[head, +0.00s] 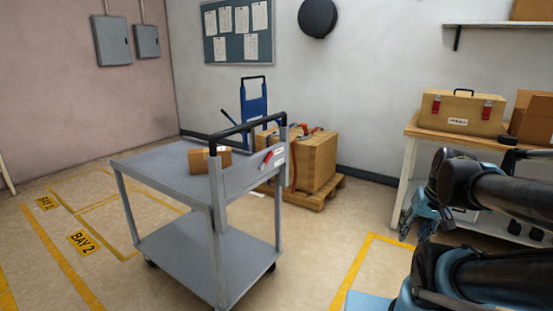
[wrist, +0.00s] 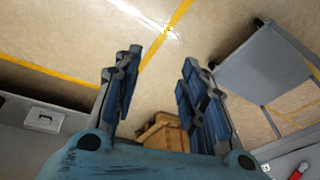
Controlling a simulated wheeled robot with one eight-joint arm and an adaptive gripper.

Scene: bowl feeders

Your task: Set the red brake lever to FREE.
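The red brake lever (head: 268,157) sits on the grey end panel of a two-shelf cart (head: 160,168), below its black push handle. White marks show beside the lever, but their lettering is too small to read, so I cannot tell its setting. The lever's red part also shows at the lower right corner of the wrist view (wrist: 298,173). My gripper (wrist: 158,72) is open and empty, with its two blue fingers apart. In the head view my gripper (head: 424,212) hangs at the right, well apart from the cart and lever.
A small carton (head: 209,159) lies on the cart's top shelf. Behind the cart stand a strapped wooden crate (head: 317,162) on a pallet and a blue hand truck (head: 254,105). A workbench (head: 412,130) with a toolbox (head: 461,112) is at the right. Floor between bench and cart is clear.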

